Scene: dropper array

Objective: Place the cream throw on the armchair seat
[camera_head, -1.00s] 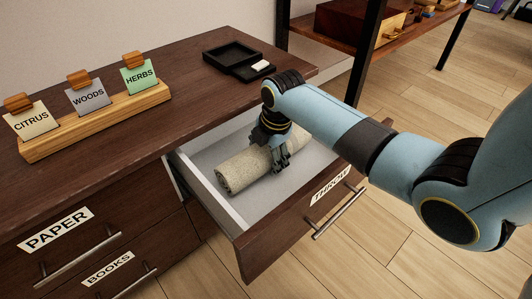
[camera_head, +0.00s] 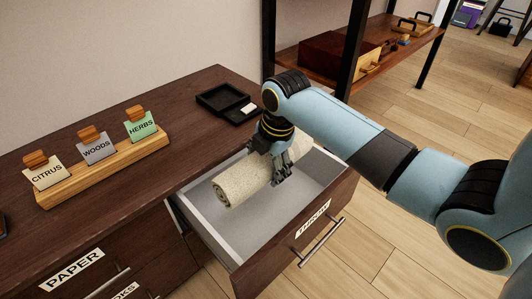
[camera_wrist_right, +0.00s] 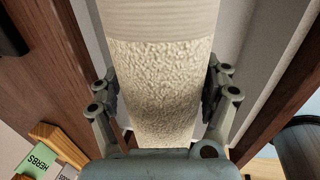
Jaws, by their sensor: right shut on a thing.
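The cream throw (camera_head: 240,184) is a rolled, textured cloth above the open drawer labelled THROW. My right gripper (camera_head: 281,172) is shut on it around its middle, fingers pointing down. In the right wrist view the throw (camera_wrist_right: 165,75) runs between the two fingers of the right gripper (camera_wrist_right: 165,90), one on each side. The throw appears raised off the drawer floor. My left gripper is not in view. The armchair is not in view.
The open drawer (camera_head: 230,238) juts from the dark wooden cabinet (camera_head: 190,110). On top stand a wooden holder (camera_head: 105,160) with CITRUS, WOODS and HERBS cards and a black tray (camera_head: 222,97). A shelf unit (camera_head: 400,50) stands behind at right. Open floor (camera_head: 440,110) lies to the right.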

